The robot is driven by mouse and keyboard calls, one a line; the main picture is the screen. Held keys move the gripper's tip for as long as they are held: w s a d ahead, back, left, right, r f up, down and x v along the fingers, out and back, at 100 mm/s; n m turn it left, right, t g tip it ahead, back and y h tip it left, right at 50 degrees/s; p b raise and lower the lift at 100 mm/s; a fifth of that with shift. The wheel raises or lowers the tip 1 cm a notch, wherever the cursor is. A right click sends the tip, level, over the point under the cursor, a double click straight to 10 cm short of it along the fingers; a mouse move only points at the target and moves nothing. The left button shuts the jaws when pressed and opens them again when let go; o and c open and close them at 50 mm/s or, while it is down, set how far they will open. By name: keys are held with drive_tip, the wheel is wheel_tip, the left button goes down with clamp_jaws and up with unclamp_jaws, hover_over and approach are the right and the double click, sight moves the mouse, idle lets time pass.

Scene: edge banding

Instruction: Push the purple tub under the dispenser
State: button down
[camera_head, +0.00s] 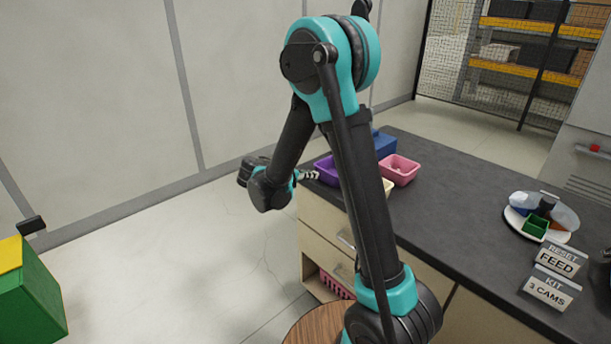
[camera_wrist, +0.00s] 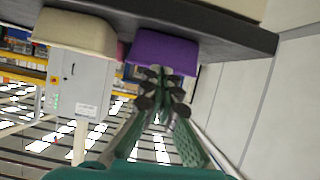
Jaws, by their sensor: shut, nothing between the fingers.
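The purple tub (camera_head: 326,171) stands at the left end of the dark worktop, partly hidden behind my arm. It also shows in the wrist view (camera_wrist: 163,50), where the picture is upside down. My gripper (camera_head: 311,175) is shut and empty, just left of the tub at the worktop's edge. In the wrist view its fingertips (camera_wrist: 162,78) overlap the tub's edge; I cannot tell whether they touch it.
A pink tub (camera_head: 400,171) and a cream tub (camera_wrist: 75,32) stand beside the purple one. A white plate (camera_head: 513,222) with small items and two signs (camera_head: 556,262) are farther right on the worktop (camera_head: 455,215). A green bin (camera_head: 30,305) stands on the floor at left.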

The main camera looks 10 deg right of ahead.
sight(325, 178)
drive_tip(key=shift+w+d+f, duration=0.8)
drive_tip(key=shift+w+f, duration=0.05)
drive_tip(key=shift+f, duration=0.1)
drive_tip(key=shift+w+d+f, duration=0.8)
drive_tip(key=shift+f, duration=0.15)
drive_tip(key=shift+w+d, duration=1.8)
drive_tip(key=shift+d, duration=0.6)
drive_tip(key=shift+w+d, duration=1.8)
drive_tip(key=shift+d, duration=0.65)
drive_tip(key=shift+w+d, duration=1.8)
drive_tip(key=shift+d, duration=0.6)
drive_tip(key=shift+v, duration=3.4)
drive_tip(key=shift+d, duration=0.1)
